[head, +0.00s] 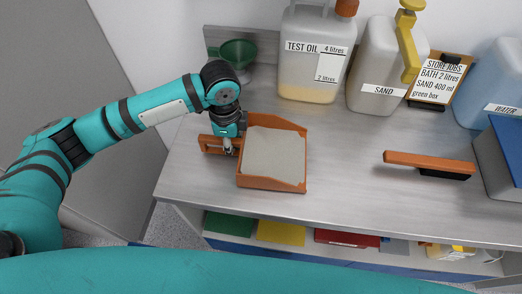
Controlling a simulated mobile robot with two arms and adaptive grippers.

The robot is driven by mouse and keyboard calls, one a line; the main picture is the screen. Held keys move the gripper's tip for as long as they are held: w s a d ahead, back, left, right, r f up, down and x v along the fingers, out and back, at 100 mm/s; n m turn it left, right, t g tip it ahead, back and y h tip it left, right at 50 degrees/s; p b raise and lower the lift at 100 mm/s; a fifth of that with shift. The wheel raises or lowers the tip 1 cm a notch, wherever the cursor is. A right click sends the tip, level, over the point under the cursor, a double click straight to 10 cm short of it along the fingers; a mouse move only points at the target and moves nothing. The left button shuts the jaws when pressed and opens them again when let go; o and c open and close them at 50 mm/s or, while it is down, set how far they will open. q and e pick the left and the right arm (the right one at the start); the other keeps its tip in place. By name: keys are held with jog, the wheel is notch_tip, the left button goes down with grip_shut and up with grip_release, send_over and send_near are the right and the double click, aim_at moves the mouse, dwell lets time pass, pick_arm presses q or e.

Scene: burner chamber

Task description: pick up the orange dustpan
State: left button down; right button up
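The orange dustpan (272,184) is on the grey bench, left of the middle. Its broad pan has an orange rim around a flat beige-grey inside. Its handle (212,144) sticks out to the left. My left gripper (229,149) points down at the handle, close to where it joins the pan. The fingers are small and partly hidden by the wrist, so I cannot tell whether they grip the handle or are only around it. My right gripper is not in view.
Behind the dustpan are a green funnel (238,54), a test oil jug (312,60) and a sand jug (385,75). An orange-handled brush (430,164) lies to the right, near a blue box (508,145). Bench between dustpan and brush is clear.

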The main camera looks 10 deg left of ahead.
pick_arm(q)
jog(key=shift+r, duration=0.1)
dwell(0.3)
jog(key=shift+r+b, duration=0.5)
jog(key=shift+r, duration=1.15)
jog(key=shift+s+d+r+b, duration=0.25)
jog(key=shift+s+d+b, duration=0.15)
jog(key=shift+s+d, duration=1.5)
jog(key=shift+s+d+r+b, duration=0.25)
jog(key=shift+s+d+b, duration=0.1)
jog(key=shift+s+d, duration=1.5)
jog(key=shift+s+d+r+b, duration=0.35)
jog(key=shift+s+d, duration=1.05)
jog(key=shift+s, duration=0.95)
jog(key=shift+f, duration=0.1)
